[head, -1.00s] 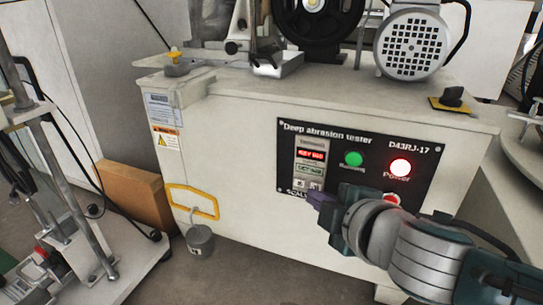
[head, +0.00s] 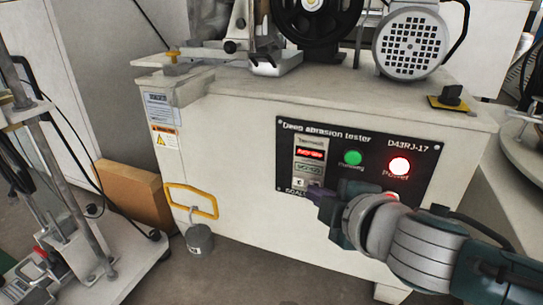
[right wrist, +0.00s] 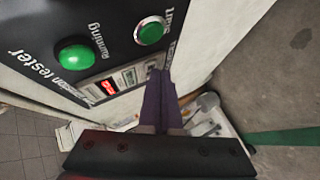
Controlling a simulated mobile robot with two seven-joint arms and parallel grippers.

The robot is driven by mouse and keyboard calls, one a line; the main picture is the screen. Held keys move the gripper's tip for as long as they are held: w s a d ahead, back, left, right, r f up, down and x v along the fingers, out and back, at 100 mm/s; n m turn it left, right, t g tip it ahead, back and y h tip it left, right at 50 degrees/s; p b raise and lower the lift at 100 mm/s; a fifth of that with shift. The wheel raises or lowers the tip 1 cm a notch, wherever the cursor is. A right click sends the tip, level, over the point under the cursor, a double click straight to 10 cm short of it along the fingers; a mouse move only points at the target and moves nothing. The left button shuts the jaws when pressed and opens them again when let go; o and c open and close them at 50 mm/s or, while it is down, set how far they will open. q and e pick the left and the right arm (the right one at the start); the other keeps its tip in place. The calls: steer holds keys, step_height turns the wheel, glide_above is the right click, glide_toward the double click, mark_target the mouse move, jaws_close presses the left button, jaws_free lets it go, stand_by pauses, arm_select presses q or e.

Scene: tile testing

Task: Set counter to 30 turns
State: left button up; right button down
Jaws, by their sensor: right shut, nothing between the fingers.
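The deep abrasion tester (head: 225,135) is a cream cabinet with a black control panel (head: 375,185) on its front. The counter (head: 309,160) is on the panel's left side, with a red lit display above a greenish one and small buttons below. It also shows in the right wrist view (right wrist: 109,87), turned sideways. My right gripper (head: 313,194) is shut and empty, its purple fingertips at the counter's lower buttons and covering part of them. In the right wrist view its fingers (right wrist: 156,80) point at the counter's end; I cannot tell whether they touch. The digits are too small to read. My left gripper is not in view.
A yellow handle (head: 191,187) with a hanging weight (head: 199,239) is on the cabinet's lower left. A cardboard box (head: 135,195) stands left.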

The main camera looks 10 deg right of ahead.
steer(key=shift+s, duration=0.1)
steer(key=shift+s+a, duration=0.4)
steer(key=shift+s, duration=0.2)
steer(key=s+a, duration=0.1)
steer(key=s, duration=0.1)
steer(key=s+a+p, duration=0.1)
steer(key=s, duration=0.1)
steer(key=shift+a, duration=0.4)
stand_by(0.6)
